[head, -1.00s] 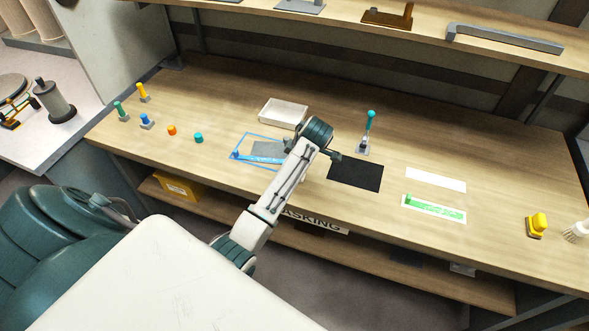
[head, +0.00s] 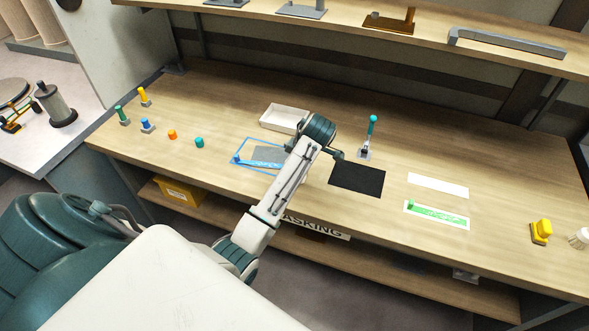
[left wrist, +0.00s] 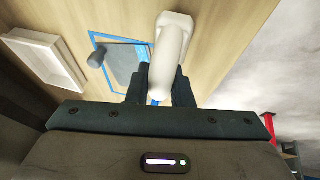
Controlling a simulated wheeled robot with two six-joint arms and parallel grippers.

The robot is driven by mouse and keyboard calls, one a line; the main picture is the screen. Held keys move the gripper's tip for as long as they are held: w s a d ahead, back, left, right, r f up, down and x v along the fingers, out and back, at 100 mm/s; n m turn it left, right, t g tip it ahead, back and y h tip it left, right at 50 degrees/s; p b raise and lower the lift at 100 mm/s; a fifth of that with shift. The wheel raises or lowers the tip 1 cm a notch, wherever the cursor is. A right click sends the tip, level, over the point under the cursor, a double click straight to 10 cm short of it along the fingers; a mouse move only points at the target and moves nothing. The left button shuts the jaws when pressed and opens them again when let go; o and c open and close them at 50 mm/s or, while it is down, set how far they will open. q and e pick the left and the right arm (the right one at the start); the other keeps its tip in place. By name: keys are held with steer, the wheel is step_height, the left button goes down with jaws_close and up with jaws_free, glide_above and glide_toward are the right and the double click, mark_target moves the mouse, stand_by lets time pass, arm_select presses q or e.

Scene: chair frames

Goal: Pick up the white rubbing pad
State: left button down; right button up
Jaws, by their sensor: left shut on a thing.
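The white rubbing pad (left wrist: 172,48) shows in the left wrist view as a smooth white handle on a wider, rounded white base. My left gripper (left wrist: 161,86) is shut on its handle, with a dark finger on each side. In the head view my left arm reaches over the bench, and the wrist hides the pad and most of the gripper (head: 337,154). I cannot tell whether the pad touches the bench. My right gripper is in neither current view.
A white tray (head: 264,121) and a blue-outlined frame (head: 240,146) lie by my wrist. A black sheet (head: 357,179), a teal-handled tool (head: 370,130) and a green-marked strip (head: 438,215) are to the right. Small coloured pieces stand at left. A shelf (head: 230,22) runs above.

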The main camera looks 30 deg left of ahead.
arm_select(q)
steer(key=shift+r+b, duration=0.4)
steer(key=shift+r, duration=0.2)
steer(key=s+d+r, duration=0.1)
steer(key=s+d, duration=0.7)
steer(key=s, duration=0.5)
steer(key=shift+s+d+r, duration=0.25)
steer(key=shift+r, duration=0.05)
